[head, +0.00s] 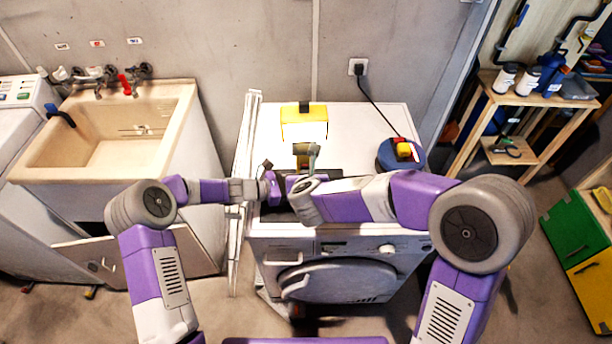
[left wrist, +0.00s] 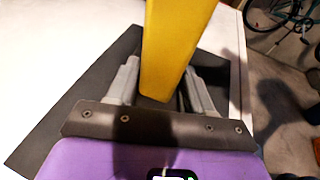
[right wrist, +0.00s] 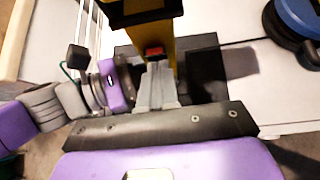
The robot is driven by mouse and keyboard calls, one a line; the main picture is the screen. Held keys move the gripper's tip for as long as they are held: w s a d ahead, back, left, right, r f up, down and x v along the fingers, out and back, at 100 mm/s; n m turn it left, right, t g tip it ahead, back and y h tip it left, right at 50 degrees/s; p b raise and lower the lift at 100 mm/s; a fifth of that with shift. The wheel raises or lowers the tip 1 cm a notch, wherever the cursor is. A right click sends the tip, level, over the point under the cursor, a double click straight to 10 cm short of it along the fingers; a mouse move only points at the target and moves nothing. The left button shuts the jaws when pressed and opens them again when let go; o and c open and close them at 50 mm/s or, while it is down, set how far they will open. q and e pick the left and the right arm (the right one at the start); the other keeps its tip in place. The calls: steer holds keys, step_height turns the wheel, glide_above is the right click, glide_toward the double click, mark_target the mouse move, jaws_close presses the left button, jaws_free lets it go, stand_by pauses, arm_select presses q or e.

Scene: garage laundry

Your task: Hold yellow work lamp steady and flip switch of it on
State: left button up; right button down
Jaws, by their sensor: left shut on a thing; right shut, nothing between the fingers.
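The yellow work lamp (head: 303,122) stands upright over the white machine's top, with a black part at its top. Its yellow body also shows in the left wrist view (left wrist: 170,45) between the fingers. My left gripper (left wrist: 160,82) is shut on this yellow body. In the right wrist view a red switch (right wrist: 154,52) sits on the lamp's side facing me, below a black band. My right gripper (right wrist: 157,72) is shut and empty, its fingertips just in front of and below the switch. I cannot tell whether they touch it. My arms hide the lamp's lower part in the head view.
A dark mat (left wrist: 75,90) lies under the lamp on the machine top (head: 350,125). A blue round object with a yellow and red top (head: 402,153) stands to the right, near a cable from the wall socket (head: 357,67). A white folded rack (head: 243,150) stands left of the machine.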

steer(key=shift+r, duration=0.1)
steer(key=shift+w+r, duration=0.15)
steer(key=shift+r, duration=0.7)
steer(key=s+f+v, duration=0.1)
steer(key=v, duration=1.3)
steer(key=shift+f, duration=0.15)
